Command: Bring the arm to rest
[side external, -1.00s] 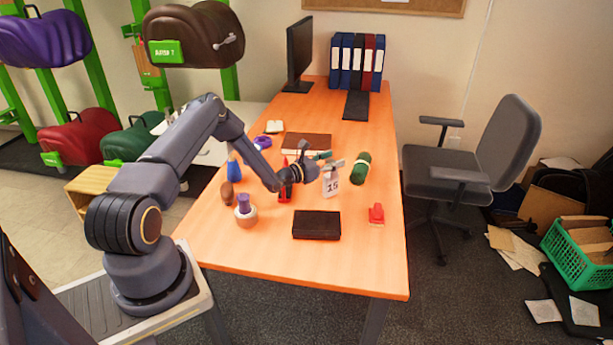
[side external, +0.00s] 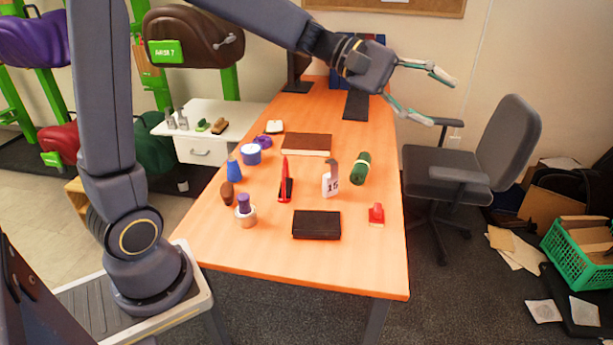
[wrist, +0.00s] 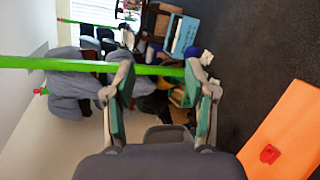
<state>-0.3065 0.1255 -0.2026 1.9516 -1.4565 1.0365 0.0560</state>
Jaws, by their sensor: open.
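My gripper (side external: 428,98) is raised high above the far right part of the orange desk (side external: 270,225) in the side external view. Its fingers point right and are spread wide apart with nothing between them. In the wrist view my gripper (wrist: 160,105) also shows two separated fingers and no held object. My arm stands upright at the left and reaches across the top of the picture. The gripper touches nothing on the desk.
On the desk stand a white bottle marked 15 (side external: 330,180), a green roll (side external: 361,168), a red stapler (side external: 286,182), a black box (side external: 316,225) and a red stamp (side external: 376,214). An office chair (side external: 470,175) stands to the right. A brown saddle (side external: 193,35) hangs at upper left.

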